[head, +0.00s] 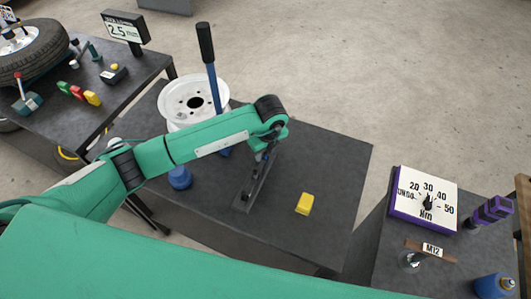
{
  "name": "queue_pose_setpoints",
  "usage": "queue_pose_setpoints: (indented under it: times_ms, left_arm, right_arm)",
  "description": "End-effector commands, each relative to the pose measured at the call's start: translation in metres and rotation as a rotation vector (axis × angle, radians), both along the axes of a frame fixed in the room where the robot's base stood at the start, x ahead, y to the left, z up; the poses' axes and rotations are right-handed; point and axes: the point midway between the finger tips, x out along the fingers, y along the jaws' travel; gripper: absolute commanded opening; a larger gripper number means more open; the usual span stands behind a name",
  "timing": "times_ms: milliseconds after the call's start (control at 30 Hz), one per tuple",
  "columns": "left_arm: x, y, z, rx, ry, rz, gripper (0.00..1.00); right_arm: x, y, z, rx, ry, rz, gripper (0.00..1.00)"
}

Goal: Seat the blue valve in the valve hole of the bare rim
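The bare rim (170,110) is white and lies flat on the middle dark table, partly behind my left arm. Its centre opening and bolt holes show, but I cannot make out the valve hole. My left gripper (262,158) points down over the table, right of the rim and apart from it. Its fingers are small and dark, and I cannot tell whether they are open or shut. A long grey piece (252,190) lies just below it; I cannot tell whether they touch. I cannot identify the blue valve. My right gripper is not in view.
A tall blue lever (212,80) with a black grip stands beside the rim. A blue round object (180,177) and a yellow block (304,204) are on the table. The left table (130,70) holds a tyre and small parts; the right one has a dial (425,200).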

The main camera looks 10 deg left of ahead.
Motion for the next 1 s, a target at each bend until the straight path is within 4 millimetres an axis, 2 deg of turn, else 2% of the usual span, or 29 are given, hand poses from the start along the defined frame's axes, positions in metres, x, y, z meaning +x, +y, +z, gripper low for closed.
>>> queue_pose_setpoints:
  times_ms: [233,400,433,767,1000]
  left_arm:
    - [0.000,0.000,-0.002,0.000,0.000,0.000,0.36]
    - [0.000,0.000,-0.001,0.000,0.000,0.000,0.02]
    - [0.000,0.000,-0.001,0.000,0.000,0.000,0.00]
    - [0.000,0.000,0.000,-0.001,-0.001,0.000,0.00]
    - [0.001,-0.001,0.017,-0.002,-0.003,-0.001,0.00]
  right_arm:
    - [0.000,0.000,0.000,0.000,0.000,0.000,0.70]
    - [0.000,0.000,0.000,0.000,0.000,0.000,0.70]
    - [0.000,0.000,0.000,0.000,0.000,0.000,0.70]
    - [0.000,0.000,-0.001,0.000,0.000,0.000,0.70]
    - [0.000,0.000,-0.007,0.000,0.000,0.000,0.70]
